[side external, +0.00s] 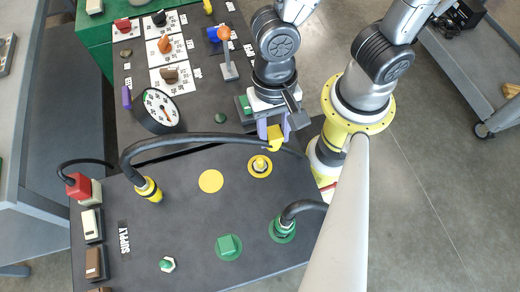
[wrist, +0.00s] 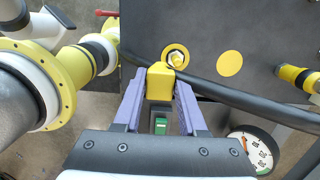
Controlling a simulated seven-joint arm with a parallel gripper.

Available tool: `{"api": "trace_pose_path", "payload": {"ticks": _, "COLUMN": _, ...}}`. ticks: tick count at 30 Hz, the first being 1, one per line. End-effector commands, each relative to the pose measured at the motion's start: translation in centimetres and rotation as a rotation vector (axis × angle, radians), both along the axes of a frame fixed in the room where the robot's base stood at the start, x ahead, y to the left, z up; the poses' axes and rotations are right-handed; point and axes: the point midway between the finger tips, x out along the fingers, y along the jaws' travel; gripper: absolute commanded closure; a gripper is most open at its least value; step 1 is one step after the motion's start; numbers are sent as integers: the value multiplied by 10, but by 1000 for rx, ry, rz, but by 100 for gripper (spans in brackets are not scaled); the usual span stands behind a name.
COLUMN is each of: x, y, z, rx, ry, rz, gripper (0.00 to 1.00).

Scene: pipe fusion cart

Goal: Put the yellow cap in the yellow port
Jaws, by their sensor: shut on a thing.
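My gripper (side external: 270,127) has purple fingers and is shut on the yellow cap (side external: 275,139), a small block. In the wrist view the cap (wrist: 159,82) sits between the fingertips. The yellow port (side external: 260,166) is a yellow ring with a pale and yellow stub on the dark panel. It also shows in the wrist view (wrist: 176,59), just beyond the cap and slightly right. The cap appears apart from the port, over the panel's back edge. The port's stub is uncovered. I cannot tell the cap's exact height.
A black hose (side external: 195,139) with a yellow end (side external: 150,190) runs behind the port, close by my gripper. A flat yellow disc (side external: 211,181) lies left of the port.

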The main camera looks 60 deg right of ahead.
Motion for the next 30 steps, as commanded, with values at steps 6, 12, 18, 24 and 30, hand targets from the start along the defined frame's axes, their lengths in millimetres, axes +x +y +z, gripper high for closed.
{"api": "trace_pose_path", "payload": {"ticks": 6, "x": 12, "y": 19, "z": -27, "rx": -1, "ry": 1, "rz": 1, "gripper": 100}}
{"api": "trace_pose_path", "payload": {"ticks": 12, "x": 17, "y": 27, "z": -40, "rx": -1, "ry": 1, "rz": 0, "gripper": 100}}
{"api": "trace_pose_path", "payload": {"ticks": 18, "x": 16, "y": 27, "z": -65, "rx": 0, "ry": 1, "rz": 0, "gripper": 100}}
{"api": "trace_pose_path", "payload": {"ticks": 24, "x": 17, "y": 27, "z": -67, "rx": 1, "ry": -1, "rz": 0, "gripper": 100}}
{"api": "trace_pose_path", "payload": {"ticks": 30, "x": 17, "y": 26, "z": -70, "rx": 1, "ry": 1, "rz": 1, "gripper": 100}}
